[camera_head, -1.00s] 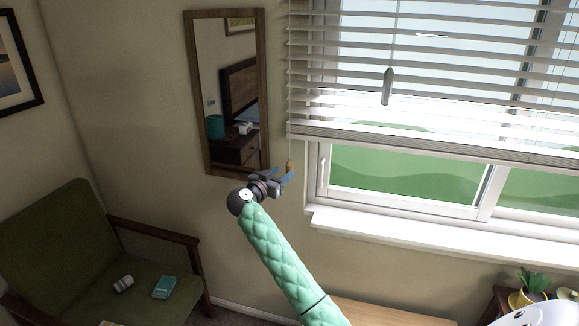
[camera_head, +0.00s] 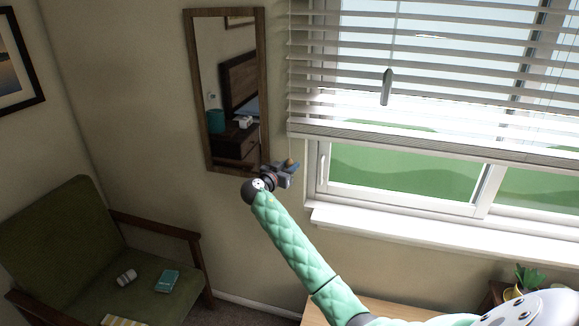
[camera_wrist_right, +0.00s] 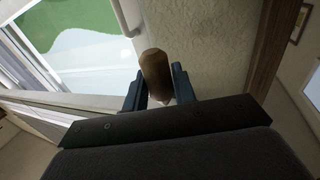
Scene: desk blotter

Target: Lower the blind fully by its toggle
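The window blind (camera_head: 430,145) hangs part way down, its bottom rail across the window with glass bare below. A small brown wooden toggle (camera_head: 290,162) hangs on a thin cord by the blind's left edge. My right gripper (camera_head: 287,170) is at the toggle. In the right wrist view, the toggle (camera_wrist_right: 156,72) stands between the two dark blue fingers (camera_wrist_right: 159,88), which appear to touch it on both sides. Its near end is partly hidden between them. My left gripper is not in view.
A grey pendant (camera_head: 387,87) hangs before the slats. A wood-framed mirror (camera_head: 196,90) is on the wall just left of my right gripper. The window sill (camera_head: 420,228) juts out to the right. A green armchair (camera_head: 80,235) stands at lower left.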

